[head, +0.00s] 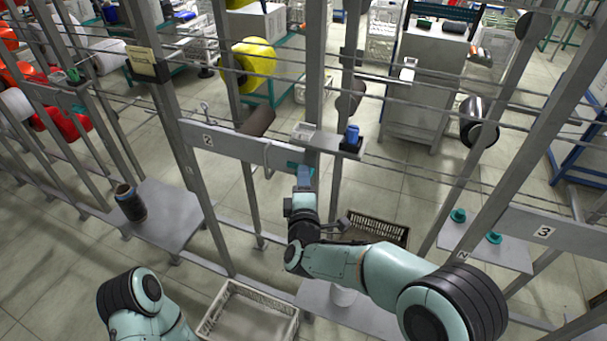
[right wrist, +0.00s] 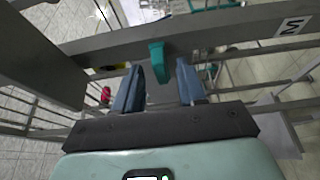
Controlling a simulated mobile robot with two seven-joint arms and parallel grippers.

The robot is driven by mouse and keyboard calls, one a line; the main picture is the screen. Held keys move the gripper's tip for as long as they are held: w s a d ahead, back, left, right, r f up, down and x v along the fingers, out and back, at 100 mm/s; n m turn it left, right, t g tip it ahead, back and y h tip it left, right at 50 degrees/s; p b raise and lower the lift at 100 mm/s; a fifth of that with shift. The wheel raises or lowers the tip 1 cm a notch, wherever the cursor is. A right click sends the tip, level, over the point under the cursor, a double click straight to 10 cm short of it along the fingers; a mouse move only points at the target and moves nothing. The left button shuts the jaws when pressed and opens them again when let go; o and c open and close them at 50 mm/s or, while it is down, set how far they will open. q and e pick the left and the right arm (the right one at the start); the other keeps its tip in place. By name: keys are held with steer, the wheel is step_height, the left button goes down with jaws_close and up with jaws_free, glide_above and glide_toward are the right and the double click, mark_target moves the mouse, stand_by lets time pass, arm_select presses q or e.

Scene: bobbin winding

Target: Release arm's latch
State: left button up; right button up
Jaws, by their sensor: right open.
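A teal latch (head: 298,167) shows at the right end of the grey beam (head: 235,149) marked 2. In the right wrist view the teal latch (right wrist: 157,62) hangs down from the beam (right wrist: 215,36), between my two blue fingers. My right gripper (head: 304,176) is open at the latch in the head view, and its open fingers (right wrist: 159,72) show on both sides of the latch. I cannot tell whether a finger touches it. My left arm shows at the bottom left; its gripper is out of view.
A blue bobbin (head: 352,134) stands on a small shelf right of the beam. A brown roll (head: 257,122) is behind the beam. Thin rods and grey posts surround my right gripper. A dark crate (head: 375,230) and a pale crate (head: 248,312) stand below.

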steer(key=shift+w, duration=0.8)
jaws_close()
